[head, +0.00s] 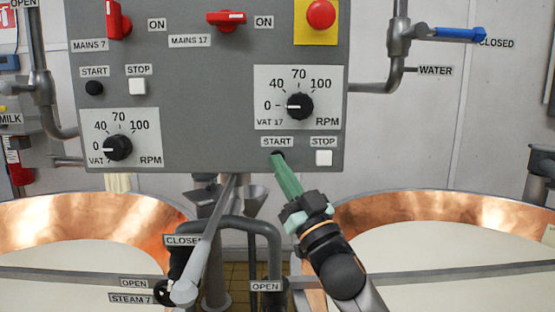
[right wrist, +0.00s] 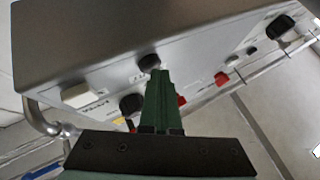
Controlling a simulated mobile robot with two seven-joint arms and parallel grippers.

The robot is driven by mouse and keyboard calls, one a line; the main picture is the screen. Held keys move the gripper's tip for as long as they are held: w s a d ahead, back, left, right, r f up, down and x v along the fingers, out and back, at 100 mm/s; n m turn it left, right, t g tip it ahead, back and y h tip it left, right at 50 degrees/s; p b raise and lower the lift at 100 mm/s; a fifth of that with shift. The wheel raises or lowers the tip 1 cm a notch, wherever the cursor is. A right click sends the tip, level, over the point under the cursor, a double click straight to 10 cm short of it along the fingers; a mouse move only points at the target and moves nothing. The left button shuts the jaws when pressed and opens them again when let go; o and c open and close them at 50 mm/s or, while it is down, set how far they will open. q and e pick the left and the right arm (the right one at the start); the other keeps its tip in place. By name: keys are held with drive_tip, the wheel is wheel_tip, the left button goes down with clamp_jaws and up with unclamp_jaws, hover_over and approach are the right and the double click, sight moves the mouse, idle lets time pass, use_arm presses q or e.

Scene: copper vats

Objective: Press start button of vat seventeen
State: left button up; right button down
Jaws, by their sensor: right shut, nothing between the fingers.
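The vat 17 start button (head: 278,155) is a small black knob under its START label, at the lower right of the grey control panel (head: 205,85). My right gripper (head: 276,160) has green fingers, shut and empty, pointing up at this button. Its tip overlaps the button's lower edge in the head view. In the right wrist view the gripper tip (right wrist: 158,73) is right at the black start button (right wrist: 149,62); whether it touches or presses cannot be told. My left gripper is not in view.
The white stop button (head: 323,158) sits just right of start, below the vat 17 speed dial (head: 299,106). A red emergency button (head: 320,14) and the red mains 17 switch (head: 227,18) are higher. Copper vats (head: 400,207) stand below on both sides, with pipes between.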

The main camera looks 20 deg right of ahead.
drive_tip(key=shift+s, duration=0.1)
drive_tip(key=shift+s+a, duration=0.25)
drive_tip(key=shift+s, duration=0.5)
drive_tip(key=shift+s+a+p, duration=0.2)
drive_tip(key=shift+s+a, duration=0.05)
drive_tip(key=shift+s, duration=0.55)
drive_tip(key=shift+s+a+p, duration=0.15)
drive_tip(key=shift+s+a, duration=0.05)
drive_tip(key=shift+s, duration=0.65)
drive_tip(key=shift+s+a+p, duration=0.2)
drive_tip(key=shift+s+a, duration=0.05)
drive_tip(key=shift+s, duration=0.55)
drive_tip(key=shift+f, duration=0.1)
